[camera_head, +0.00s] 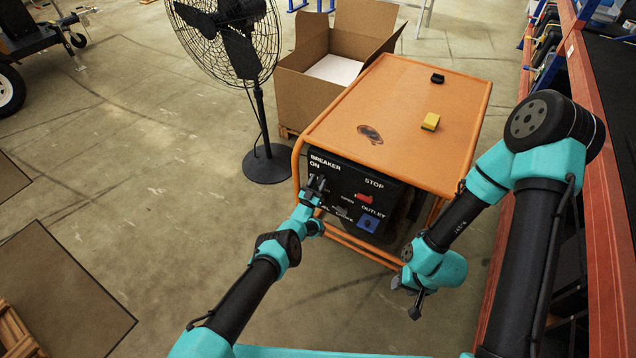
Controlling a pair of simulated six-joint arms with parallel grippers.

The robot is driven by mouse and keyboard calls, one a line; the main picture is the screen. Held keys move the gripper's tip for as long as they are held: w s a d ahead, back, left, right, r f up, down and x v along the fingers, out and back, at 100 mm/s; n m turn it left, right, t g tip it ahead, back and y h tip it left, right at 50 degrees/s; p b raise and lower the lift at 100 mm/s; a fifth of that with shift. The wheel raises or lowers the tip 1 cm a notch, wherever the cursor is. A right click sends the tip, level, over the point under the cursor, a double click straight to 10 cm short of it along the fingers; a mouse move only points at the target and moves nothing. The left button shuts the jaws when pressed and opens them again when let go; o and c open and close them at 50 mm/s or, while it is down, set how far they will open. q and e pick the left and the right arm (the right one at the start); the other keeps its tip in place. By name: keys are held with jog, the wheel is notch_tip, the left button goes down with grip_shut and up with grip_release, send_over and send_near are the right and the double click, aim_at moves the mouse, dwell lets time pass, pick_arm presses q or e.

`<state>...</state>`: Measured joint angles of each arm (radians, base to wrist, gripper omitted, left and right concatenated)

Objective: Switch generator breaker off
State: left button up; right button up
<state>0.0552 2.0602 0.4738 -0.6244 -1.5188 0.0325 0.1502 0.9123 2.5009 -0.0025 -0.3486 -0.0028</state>
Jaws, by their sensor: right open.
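The orange generator (420,90) stands ahead of me with its black control panel (345,172) facing me. My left gripper (317,184) is at the panel's left side, just below the BREAKER ON label. It covers the breaker there, and I cannot tell whether its fingers touch it or are open. My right gripper (417,303) is open and empty, low in front of the generator's right side, pointing down.
A yellow block (430,121) and a small black object (437,78) lie on the generator top. A black fan (245,60) stands to the left, an open cardboard box (330,75) behind. Orange shelving (590,150) borders the right. The floor at left is mostly clear.

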pick_arm(q)
jog(key=shift+o, duration=0.3)
jog(key=shift+s+a+f, duration=0.1)
jog(key=v, duration=1.7)
